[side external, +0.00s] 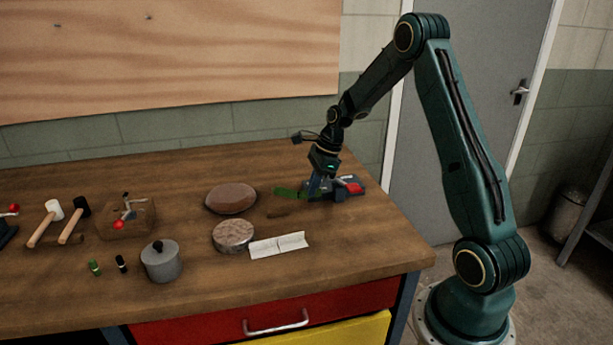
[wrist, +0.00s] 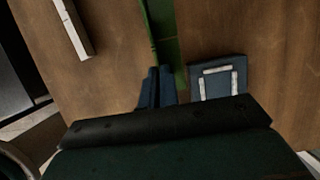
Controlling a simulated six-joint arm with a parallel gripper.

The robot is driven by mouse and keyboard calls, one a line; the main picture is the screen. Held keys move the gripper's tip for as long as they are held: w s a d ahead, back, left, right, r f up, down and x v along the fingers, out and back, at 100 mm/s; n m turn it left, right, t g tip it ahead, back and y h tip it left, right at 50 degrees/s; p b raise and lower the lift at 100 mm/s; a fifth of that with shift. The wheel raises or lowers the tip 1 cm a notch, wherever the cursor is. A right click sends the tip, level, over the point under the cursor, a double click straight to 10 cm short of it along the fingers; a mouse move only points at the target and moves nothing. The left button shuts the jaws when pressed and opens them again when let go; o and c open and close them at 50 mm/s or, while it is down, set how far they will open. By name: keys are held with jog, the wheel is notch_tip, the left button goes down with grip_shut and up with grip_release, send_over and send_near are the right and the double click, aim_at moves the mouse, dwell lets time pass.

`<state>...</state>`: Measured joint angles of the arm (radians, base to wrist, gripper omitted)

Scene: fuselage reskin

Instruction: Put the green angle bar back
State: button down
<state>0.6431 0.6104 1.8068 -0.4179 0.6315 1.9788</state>
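The green angle bar (side external: 287,192) is at the right of the bench top in the side view, its free end pointing left from my gripper. In the wrist view the bar (wrist: 163,35) runs from the top edge down to the fingers. My gripper (side external: 316,190) points down over the bar's right part. In the wrist view its two blue fingers (wrist: 157,88) are close together, with the bar's thin upright flange between them, so it looks shut on the bar. The bar's gripped end is partly hidden by the fingers.
A grey fixture with a red part (side external: 350,187) stands close right of my gripper. A blue-grey block with a pale square frame (wrist: 218,80) shows beside the fingers.

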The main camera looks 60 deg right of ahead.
aim_at(313, 199)
jog(key=shift+f, duration=1.55)
jog(key=shift+f, duration=0.7)
jog(key=c, duration=1.6)
grip_release()
jog(key=shift+r, duration=0.1)
jog(key=v, duration=1.3)
jog(key=shift+s+d+r, duration=0.15)
jog(key=shift+s+r, duration=0.05)
jog(key=shift+r, duration=0.1)
